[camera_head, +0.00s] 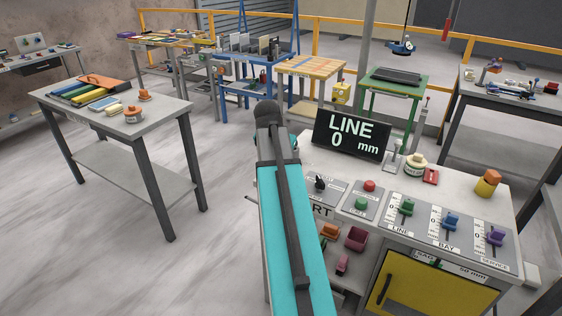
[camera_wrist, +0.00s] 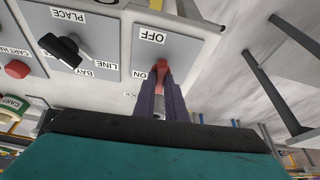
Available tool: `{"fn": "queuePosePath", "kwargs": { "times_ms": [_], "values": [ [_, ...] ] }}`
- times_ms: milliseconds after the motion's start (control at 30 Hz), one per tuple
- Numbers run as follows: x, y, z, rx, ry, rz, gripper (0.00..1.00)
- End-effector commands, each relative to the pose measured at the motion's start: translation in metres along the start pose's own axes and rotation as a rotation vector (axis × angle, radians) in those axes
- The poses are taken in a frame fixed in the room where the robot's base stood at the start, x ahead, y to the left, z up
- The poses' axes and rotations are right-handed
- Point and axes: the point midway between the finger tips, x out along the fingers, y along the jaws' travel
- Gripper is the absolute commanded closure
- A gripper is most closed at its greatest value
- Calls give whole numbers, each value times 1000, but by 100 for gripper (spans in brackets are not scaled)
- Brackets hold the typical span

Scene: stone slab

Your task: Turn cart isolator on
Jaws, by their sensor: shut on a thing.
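In the wrist view, the isolator is a grey plate (camera_wrist: 185,48) marked OFF at one end and ON at the other. Its red lever (camera_wrist: 162,67) shows between my fingertips, beside the ON label. My gripper (camera_wrist: 161,80), with purple fingers, is shut on this red lever. The fingers hide much of the lever, so its exact seating is unclear. In the head view, my teal arm covers the gripper and the isolator. The cart (camera_head: 470,182) there has a display (camera_head: 350,136) reading LINE 0 mm.
A black selector knob (camera_wrist: 60,50) and a red button (camera_wrist: 17,69) sit beside the isolator. Green (camera_head: 406,208), blue (camera_head: 451,222) and purple (camera_head: 495,237) slider knobs stand on the cart's sloped panel. A grey table (camera_head: 165,115) is at left, with open floor between.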

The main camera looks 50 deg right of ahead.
Motion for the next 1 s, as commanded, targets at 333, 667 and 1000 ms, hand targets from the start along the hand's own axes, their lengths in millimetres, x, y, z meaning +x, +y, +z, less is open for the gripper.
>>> {"fn": "queuePosePath", "kwargs": {
  "times_ms": [333, 667, 1000],
  "values": [
    [0, 1, -1, 93, 3, 44, 100],
    [0, 2, -1, 100, 3, 47, 100],
    [0, 1, -1, 98, 2, 44, 70]
  ]
}}
